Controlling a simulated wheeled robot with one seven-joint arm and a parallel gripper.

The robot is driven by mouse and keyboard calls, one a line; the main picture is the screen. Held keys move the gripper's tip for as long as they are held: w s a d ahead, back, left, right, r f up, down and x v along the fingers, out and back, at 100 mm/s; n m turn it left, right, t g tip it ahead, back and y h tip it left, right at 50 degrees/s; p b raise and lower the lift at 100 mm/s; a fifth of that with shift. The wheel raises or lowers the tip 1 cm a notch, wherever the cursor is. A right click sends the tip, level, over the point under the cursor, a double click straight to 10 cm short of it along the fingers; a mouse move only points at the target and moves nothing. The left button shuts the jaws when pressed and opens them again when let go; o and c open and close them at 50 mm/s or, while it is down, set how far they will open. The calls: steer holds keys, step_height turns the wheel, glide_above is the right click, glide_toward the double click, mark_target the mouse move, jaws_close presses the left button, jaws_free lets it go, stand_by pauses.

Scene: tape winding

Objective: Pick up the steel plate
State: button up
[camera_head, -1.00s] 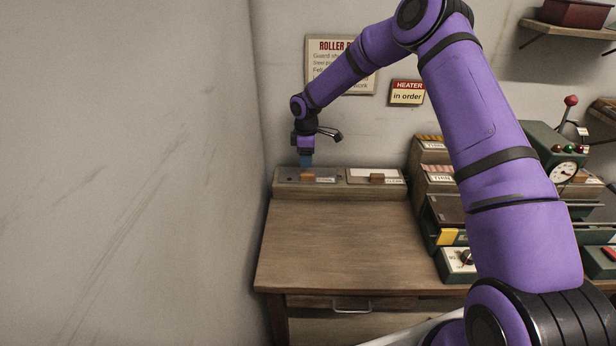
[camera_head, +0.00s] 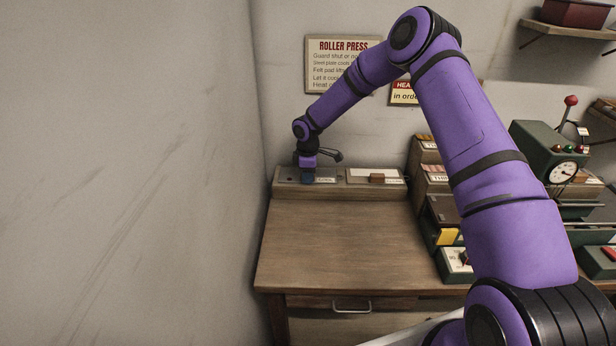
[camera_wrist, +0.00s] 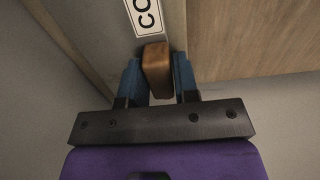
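The grey steel plate (camera_head: 291,177) lies in the left part of a low wooden rack at the back of the table. In the wrist view the grey plate (camera_wrist: 100,30) carries a white label, cut off after "CO", and a brown wooden grip block (camera_wrist: 156,70). My gripper (camera_head: 308,180) is low over the plate and hides the block in the head view. In the wrist view the blue fingers of my gripper (camera_wrist: 160,84) stand on either side of the block. They look open, with narrow gaps beside it.
A pale plate with a brown grip (camera_head: 377,178) lies in the right part of the rack (camera_head: 335,191). The wall is close on the left. Labelled boxes (camera_head: 440,180) and a green machine (camera_head: 545,152) stand to the right. The front of the wooden table (camera_head: 340,245) is clear.

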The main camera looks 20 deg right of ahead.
jaws_close()
steer(key=shift+r, duration=0.1)
steer(key=shift+r, duration=0.55)
step_height(320, 180, up, 2)
steer(key=shift+r, duration=0.2)
steer(key=s+d+m, duration=0.3)
steer(key=s+m, duration=0.4)
steer(key=s, duration=0.1)
steer(key=s+d+f+m, duration=0.1)
steer(key=s+d+m, duration=0.3)
steer(key=s+m, duration=0.3)
steer(key=shift+s, duration=0.35)
